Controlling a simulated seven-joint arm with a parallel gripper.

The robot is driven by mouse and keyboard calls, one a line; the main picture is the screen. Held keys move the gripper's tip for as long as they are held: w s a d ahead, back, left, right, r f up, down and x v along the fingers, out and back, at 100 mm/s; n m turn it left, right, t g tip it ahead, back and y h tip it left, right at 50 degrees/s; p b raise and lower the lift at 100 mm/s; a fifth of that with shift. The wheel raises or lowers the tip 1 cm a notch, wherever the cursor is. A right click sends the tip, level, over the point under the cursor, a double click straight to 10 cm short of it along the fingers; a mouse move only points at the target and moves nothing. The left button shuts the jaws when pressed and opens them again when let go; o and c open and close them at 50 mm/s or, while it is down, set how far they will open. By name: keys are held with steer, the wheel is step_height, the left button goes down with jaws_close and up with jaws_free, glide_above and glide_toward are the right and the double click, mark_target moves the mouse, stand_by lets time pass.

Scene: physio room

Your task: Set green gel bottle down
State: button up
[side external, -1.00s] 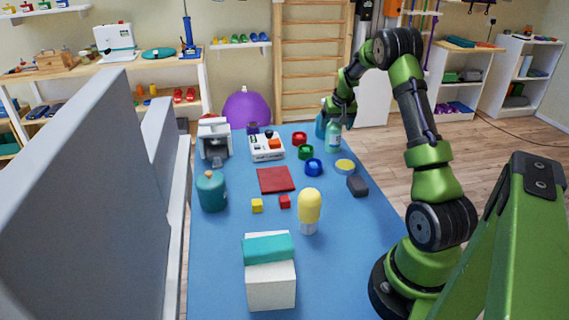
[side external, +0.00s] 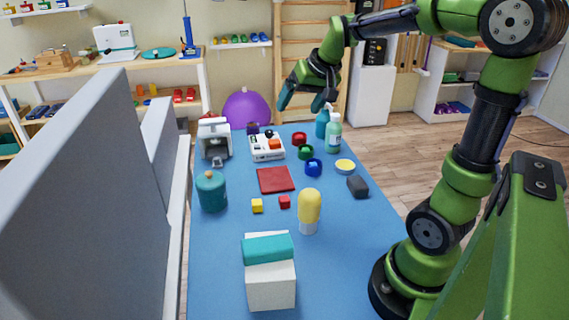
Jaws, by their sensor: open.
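The pale green gel bottle (side external: 333,134) stands upright on the blue table (side external: 225,275), near its far right corner. It has a light-coloured top. A teal bottle (side external: 321,124) stands just behind it to the left. My gripper (side external: 301,104) is open and empty, with its fingers pointing down. It appears above and to the left of the gel bottle, apart from it.
A white device (side external: 266,147) stands left of the rings.

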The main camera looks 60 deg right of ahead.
steer(key=s+a+n+y, duration=0.1)
steer(key=s+a, duration=0.5)
steer(key=a, duration=0.3)
steer(key=s+a+f+n+t+y, duration=0.1)
steer(key=s+a+n+y, duration=0.1)
steer(key=s+a, duration=0.4)
steer(key=a, duration=0.3)
steer(key=shift+s+a, duration=0.15)
steer(key=shift+s, duration=0.05)
